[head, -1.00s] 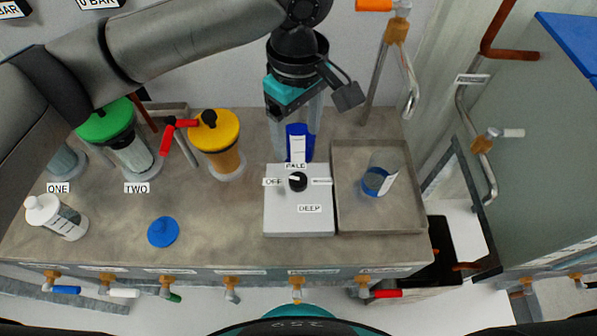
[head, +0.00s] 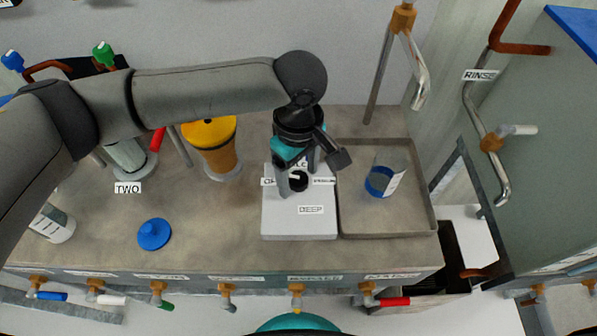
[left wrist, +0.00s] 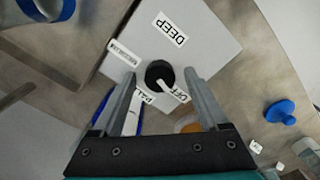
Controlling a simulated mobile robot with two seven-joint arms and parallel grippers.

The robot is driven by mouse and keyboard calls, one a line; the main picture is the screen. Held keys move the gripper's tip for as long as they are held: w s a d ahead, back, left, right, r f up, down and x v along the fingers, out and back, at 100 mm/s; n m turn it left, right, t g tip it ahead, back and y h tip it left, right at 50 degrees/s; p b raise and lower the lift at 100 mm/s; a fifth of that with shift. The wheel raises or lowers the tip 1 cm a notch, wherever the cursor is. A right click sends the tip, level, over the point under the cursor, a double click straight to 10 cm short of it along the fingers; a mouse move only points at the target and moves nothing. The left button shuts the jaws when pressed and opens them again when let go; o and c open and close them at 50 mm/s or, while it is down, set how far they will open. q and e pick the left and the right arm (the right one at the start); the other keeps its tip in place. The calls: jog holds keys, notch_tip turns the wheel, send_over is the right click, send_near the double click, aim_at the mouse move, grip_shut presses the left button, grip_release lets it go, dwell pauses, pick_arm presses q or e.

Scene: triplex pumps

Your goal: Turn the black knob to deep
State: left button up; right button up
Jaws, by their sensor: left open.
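The black knob (head: 298,181) sits on the white control box (head: 285,222), with labels around it: OFF at left, DEEP (head: 311,210) below, PALE partly hidden, and another at right too small to read. In the left wrist view the knob (left wrist: 160,74) has a white mark pointing towards the OFF label. My left gripper (head: 297,184) is open, low over the box, with one finger (left wrist: 130,82) on each side of the knob. Gaps show between the fingers and the knob in that view. My right gripper is not in view.
A grey tray (head: 385,229) with a blue-banded clear beaker (head: 378,180) stands right of the box. A yellow-topped filter (head: 212,134) and a blue lid (head: 154,234) are to the left. A blue labelled container (left wrist: 135,118) stands behind the box, mostly hidden.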

pick_arm(q)
jog(key=shift+c, duration=0.4)
jog(key=c, duration=0.4)
grip_shut()
jog(key=shift+r, duration=0.1)
